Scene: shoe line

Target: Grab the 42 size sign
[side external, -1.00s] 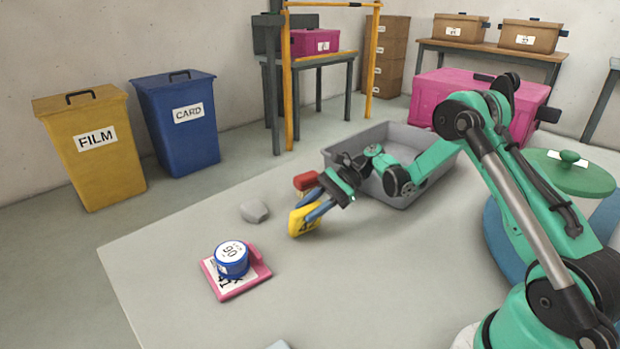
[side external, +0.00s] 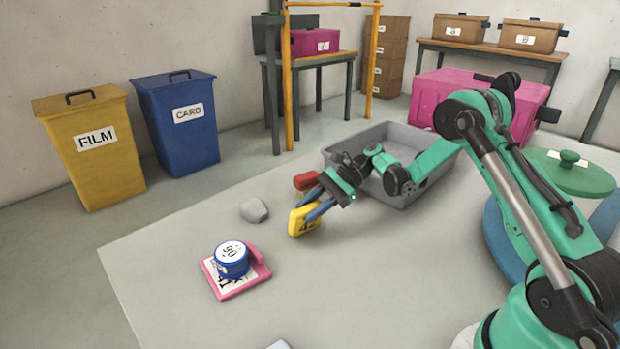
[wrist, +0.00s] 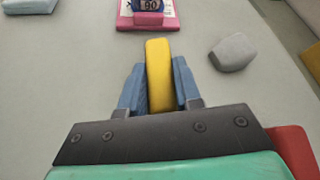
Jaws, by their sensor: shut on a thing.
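The yellow sign (side external: 300,222) shows part of a dark number beginning with 4 in the side view; the rest is covered by a finger. My gripper (side external: 313,208) is shut on it, with one blue finger on each side. In the wrist view the yellow sign (wrist: 158,75) stands edge-on between the blue fingers of my gripper (wrist: 159,88). Whether its lower edge touches the table is hard to tell.
A red object (side external: 305,181) lies just behind my gripper. A grey stone-like block (side external: 254,210), a pink sign (side external: 240,283) bearing a blue tin (side external: 232,262), and a grey tray (side external: 422,143) are on the table.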

